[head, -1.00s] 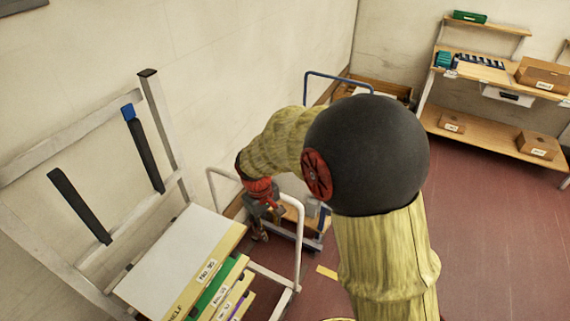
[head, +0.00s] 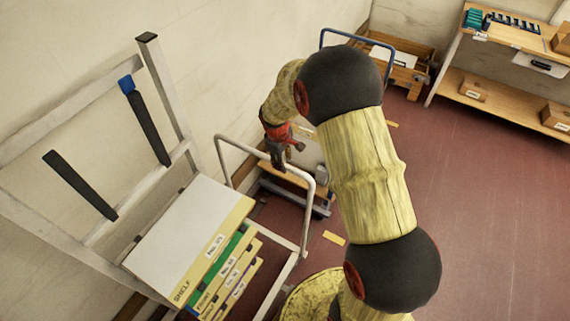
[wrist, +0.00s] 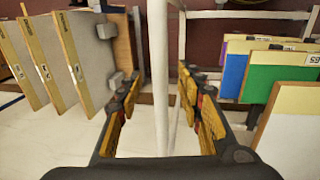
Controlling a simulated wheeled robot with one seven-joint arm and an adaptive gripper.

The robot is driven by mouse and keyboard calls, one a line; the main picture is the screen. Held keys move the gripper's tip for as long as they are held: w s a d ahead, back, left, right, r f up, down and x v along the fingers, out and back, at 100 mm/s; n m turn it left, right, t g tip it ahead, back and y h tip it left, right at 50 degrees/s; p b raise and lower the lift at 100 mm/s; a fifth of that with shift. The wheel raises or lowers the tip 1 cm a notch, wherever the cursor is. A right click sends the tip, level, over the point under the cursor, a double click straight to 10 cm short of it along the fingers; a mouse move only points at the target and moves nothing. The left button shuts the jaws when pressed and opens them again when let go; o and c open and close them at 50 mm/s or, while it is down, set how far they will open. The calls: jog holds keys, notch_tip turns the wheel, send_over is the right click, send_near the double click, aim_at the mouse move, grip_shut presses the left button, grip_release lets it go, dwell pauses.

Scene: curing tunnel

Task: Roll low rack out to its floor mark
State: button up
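The low rack has a pale tubular handle (head: 312,205) and a light metal frame (head: 280,280), and stands by the left wall. Labelled panels in yellow, green and purple (head: 215,275) are stacked beside the handle. My gripper (head: 283,160) is at the top bar of the handle. In the wrist view the pale bar (wrist: 158,60) runs between the two fingers of my gripper (wrist: 162,100), with a gap on each side. The fingers are apart. A short yellow floor mark (head: 334,238) lies on the red floor right of the handle.
A light upright frame (head: 165,90) with two black arms stands at the left. Behind the handle is a small low cart (head: 295,190). A blue-handled cart (head: 345,35) and a wooden crate (head: 412,70) stand farther back. A shelf bench (head: 510,100) is at upper right. Red floor is clear at right.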

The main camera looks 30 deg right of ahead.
jog(key=shift+w+d+f, duration=0.1)
jog(key=shift+d+f, duration=0.05)
jog(key=shift+f, duration=0.65)
jog(key=shift+w+d+f, duration=0.1)
jog(key=shift+d+f, duration=0.05)
jog(key=shift+f, duration=0.65)
jog(key=shift+c, duration=0.7)
jog(key=c, duration=0.7)
grip_shut()
